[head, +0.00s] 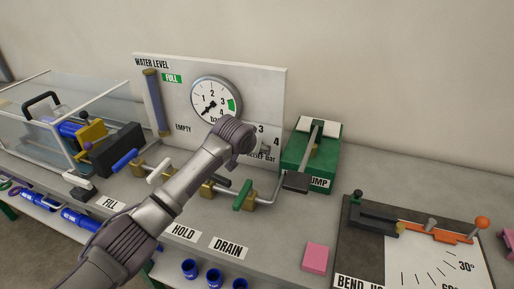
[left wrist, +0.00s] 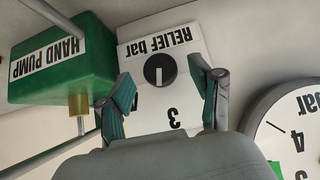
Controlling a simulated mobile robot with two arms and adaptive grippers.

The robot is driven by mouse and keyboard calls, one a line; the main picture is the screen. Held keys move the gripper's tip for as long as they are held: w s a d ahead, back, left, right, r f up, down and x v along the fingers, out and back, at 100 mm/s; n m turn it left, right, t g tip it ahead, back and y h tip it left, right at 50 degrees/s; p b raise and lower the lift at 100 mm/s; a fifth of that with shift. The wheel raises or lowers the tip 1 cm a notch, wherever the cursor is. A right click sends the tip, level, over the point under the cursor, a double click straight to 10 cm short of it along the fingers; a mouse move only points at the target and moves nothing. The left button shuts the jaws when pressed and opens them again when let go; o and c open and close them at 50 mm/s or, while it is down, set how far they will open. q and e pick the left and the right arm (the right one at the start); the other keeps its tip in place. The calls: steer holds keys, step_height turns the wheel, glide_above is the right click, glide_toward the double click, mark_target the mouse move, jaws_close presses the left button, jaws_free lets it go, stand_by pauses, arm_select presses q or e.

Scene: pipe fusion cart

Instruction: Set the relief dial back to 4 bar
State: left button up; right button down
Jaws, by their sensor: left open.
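The relief dial (left wrist: 159,70) is a round black knob with a white line, on a white panel. The left wrist view shows it upside down, with the "RELIEF bar" label above it and a "3" below. The white line runs roughly up and down in that picture; which number it marks is unclear. My left gripper (left wrist: 163,76) is open, its fingers on either side of the knob in that view, with no clear contact. In the head view my left gripper (head: 257,148) is in front of the dial and mostly hides it; the "3" and "4" show beside it. My right gripper is not in view.
A pressure gauge (head: 216,99) is on the panel, its needle at the low end. The green hand pump (head: 296,165) stands close right of the dial. Valve handles, including a green one (head: 243,194), are below the arm. A pink block (head: 316,257) lies on the bench.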

arm_select(q)
steer(key=shift+x, duration=1)
steer(key=c, duration=1.1)
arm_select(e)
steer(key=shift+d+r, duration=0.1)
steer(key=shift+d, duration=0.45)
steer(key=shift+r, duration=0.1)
